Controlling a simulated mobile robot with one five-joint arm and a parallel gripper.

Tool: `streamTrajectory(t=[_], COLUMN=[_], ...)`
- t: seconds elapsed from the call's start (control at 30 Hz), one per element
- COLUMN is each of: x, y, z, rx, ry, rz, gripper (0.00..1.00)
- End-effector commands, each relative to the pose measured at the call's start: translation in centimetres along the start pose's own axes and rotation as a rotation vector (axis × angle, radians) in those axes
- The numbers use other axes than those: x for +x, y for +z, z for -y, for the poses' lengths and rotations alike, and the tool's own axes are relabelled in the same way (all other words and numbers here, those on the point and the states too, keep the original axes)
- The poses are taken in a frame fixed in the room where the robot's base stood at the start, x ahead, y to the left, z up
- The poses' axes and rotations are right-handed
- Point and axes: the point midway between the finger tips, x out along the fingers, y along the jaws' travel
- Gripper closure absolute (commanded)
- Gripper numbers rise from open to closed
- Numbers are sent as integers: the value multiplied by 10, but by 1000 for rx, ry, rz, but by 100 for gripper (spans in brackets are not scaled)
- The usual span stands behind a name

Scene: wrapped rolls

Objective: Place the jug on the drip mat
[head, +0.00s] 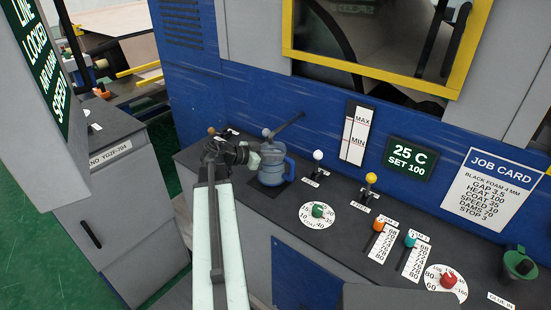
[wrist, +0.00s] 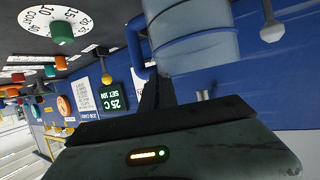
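The jug (head: 272,170) is blue and translucent with a grey-blue lid, and looks upright in the head view. A dark square, seemingly the drip mat (head: 262,190), shows under and around its base; I cannot tell whether the jug touches it. My gripper (head: 249,158) is at the jug's left side, close to its upper body. In the wrist view the jug (wrist: 195,40) appears upside down, with its blue handle (wrist: 137,48) to the left. My dark gripper parts lie just below it there. The fingertips are mostly hidden, so I cannot tell whether they hold it.
A white-knobbed lever (head: 318,156) and a yellow-knobbed lever (head: 370,179) stand right of the jug. A green dial (head: 318,211) is nearer the front. The blue wall (head: 225,115) is close behind.

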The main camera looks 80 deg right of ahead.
Motion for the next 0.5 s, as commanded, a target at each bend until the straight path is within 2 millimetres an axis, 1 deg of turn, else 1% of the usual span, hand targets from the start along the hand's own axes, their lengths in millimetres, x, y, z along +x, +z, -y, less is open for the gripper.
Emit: streamTrajectory(t=[0.17, 0.5], x=[-1, 3], y=[-1, 10], z=[0, 0], rx=[0, 0], ry=[0, -1], rz=[-1, -1], gripper=[100, 100])
